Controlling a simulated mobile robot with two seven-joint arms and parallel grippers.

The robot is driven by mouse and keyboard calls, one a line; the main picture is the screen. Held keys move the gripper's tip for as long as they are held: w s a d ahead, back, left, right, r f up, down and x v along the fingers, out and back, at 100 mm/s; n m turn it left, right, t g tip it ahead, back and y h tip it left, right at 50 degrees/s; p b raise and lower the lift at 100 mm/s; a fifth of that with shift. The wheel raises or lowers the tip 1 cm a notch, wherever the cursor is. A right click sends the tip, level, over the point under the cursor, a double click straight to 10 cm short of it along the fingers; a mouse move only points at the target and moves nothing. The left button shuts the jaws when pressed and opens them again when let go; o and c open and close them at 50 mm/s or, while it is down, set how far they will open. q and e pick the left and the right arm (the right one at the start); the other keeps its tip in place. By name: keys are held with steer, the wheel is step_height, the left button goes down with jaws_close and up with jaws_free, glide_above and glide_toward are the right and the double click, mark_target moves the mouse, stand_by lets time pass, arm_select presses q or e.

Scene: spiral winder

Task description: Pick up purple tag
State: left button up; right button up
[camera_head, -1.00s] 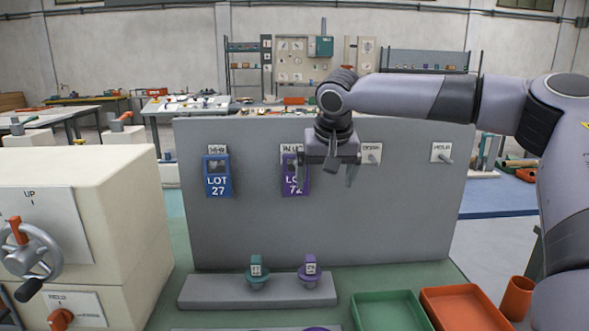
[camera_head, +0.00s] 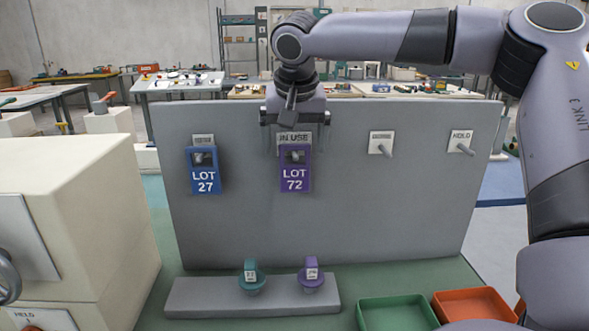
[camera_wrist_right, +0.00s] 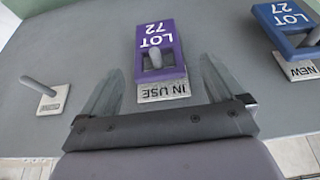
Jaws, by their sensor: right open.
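The purple tag (camera_head: 296,178), marked LOT 72, hangs on a peg under the IN USE label on the grey upright board (camera_head: 400,215). My right gripper (camera_head: 295,140) is in front of the board at the tag's upper end, with its fingers pointing down. In the right wrist view the purple tag (camera_wrist_right: 160,47) lies ahead, between the lines of the two open fingers (camera_wrist_right: 157,85). Nothing is between the fingers except the view of the tag and its label. Whether the fingers touch the board cannot be told. My left gripper is not in view.
A blue LOT 27 tag (camera_head: 204,178) hangs left of the purple one. Two bare pegs (camera_head: 384,149) stick out to the right. A grey ledge with teal (camera_head: 251,277) and purple (camera_head: 311,274) knobbed pieces stands below, beside green (camera_head: 396,313) and orange (camera_head: 474,305) trays.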

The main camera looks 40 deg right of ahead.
mark_target(296, 149)
steer(key=x, duration=0.4)
steer(key=shift+d+f+p, duration=0.2)
steer(key=shift+f+p, duration=0.1)
steer(key=shift+c, duration=0.4)
steer(key=c, duration=1)
steer(key=shift+r, duration=0.1)
